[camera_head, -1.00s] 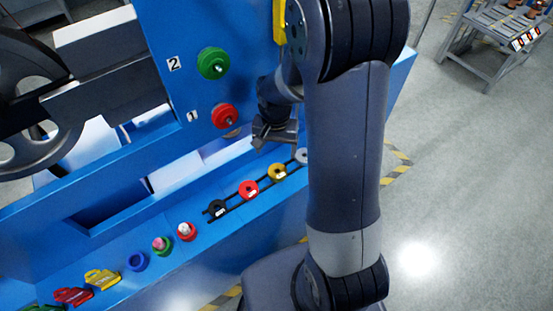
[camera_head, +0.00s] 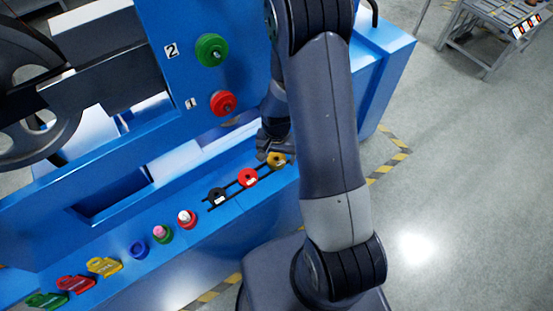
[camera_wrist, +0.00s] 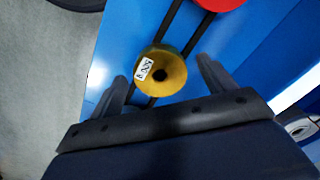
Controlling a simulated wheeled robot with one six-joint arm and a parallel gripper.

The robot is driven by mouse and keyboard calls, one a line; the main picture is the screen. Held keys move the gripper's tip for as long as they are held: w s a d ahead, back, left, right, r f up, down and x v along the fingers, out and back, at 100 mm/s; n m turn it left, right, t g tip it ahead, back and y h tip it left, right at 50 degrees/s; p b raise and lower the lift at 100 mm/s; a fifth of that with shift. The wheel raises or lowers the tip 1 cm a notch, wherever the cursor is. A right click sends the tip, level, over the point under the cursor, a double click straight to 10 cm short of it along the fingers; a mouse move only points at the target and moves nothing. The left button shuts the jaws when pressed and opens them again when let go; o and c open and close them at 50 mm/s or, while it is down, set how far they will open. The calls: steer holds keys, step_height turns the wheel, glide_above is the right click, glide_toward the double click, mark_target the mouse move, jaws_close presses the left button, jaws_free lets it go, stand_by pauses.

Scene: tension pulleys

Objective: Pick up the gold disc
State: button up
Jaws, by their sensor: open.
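The gold disc (camera_head: 277,159) lies on a black two-bar rack on the blue ledge, at the right end of the visible row in the head view. In the wrist view the gold disc (camera_wrist: 160,72) shows a dark centre hole and a white label. My gripper (camera_wrist: 160,75) is open, with one finger on each side of the disc. No contact with the disc can be made out. In the head view my gripper (camera_head: 273,148) is just behind the disc, partly hidden by my arm.
A red disc (camera_head: 247,178) and a black disc (camera_head: 217,196) sit on the same rack. Several coloured pieces line the ledge to the left. Green (camera_head: 211,50) and red (camera_head: 223,103) pulleys stick out of the blue panel above. A grey-white disc (camera_wrist: 301,129) shows at the wrist view's right edge.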

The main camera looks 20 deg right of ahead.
steer(key=c, duration=1.4)
steer(key=shift+c, duration=0.2)
steer(key=shift+r, duration=0.15)
step_height(320, 180, up, 10)
